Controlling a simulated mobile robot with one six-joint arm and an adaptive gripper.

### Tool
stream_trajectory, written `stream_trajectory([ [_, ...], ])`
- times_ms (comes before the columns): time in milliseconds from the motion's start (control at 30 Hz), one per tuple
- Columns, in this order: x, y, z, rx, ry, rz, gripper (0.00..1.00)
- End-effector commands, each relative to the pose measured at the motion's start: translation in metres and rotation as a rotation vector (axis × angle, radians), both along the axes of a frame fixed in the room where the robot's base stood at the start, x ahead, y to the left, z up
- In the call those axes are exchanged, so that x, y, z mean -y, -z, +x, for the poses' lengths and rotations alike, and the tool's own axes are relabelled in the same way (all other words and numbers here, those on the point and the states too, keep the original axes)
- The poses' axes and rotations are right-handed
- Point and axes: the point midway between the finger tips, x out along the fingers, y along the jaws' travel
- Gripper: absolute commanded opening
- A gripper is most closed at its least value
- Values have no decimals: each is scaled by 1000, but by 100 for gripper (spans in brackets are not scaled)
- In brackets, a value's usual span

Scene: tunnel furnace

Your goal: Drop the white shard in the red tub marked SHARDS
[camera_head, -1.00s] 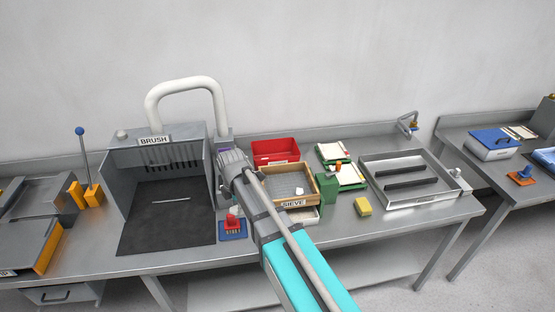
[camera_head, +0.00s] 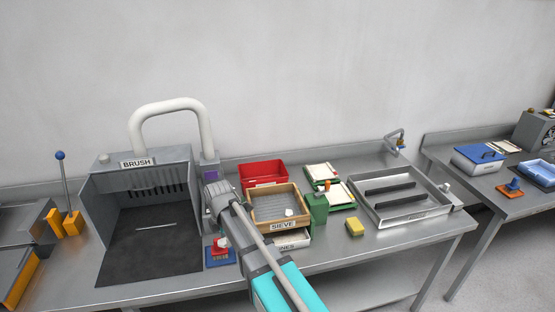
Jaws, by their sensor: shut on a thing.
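My gripper (camera_head: 219,230) hangs at the end of my grey wrist, in front of the right side of the BRUSH hood. Its jaws are mostly hidden and small. It is shut on a small white piece, the white shard (camera_head: 224,241), which shows just under the wrist in front of a red knob. The red tub (camera_head: 262,174) stands behind the sieve, to the right of and beyond my wrist. Its SHARDS marking is hidden. Another white lump (camera_head: 290,212) lies in the wooden SIEVE tray (camera_head: 283,226).
The BRUSH hood (camera_head: 137,163) with its white pipe stands left of my wrist. The red knob sits on a blue base (camera_head: 219,259). A green block (camera_head: 317,207), a yellow block (camera_head: 355,228) and a metal tray (camera_head: 403,209) stand right of the sieve. The bench front is mostly clear.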

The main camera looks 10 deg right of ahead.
Motion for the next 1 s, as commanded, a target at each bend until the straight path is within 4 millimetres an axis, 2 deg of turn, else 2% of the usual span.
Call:
stream_trajectory([
  [33,0,13,0,0,0,0,7],
  [233,1,26,0,0,1,0,7],
  [1000,1,26,0,0,1,0,7],
])
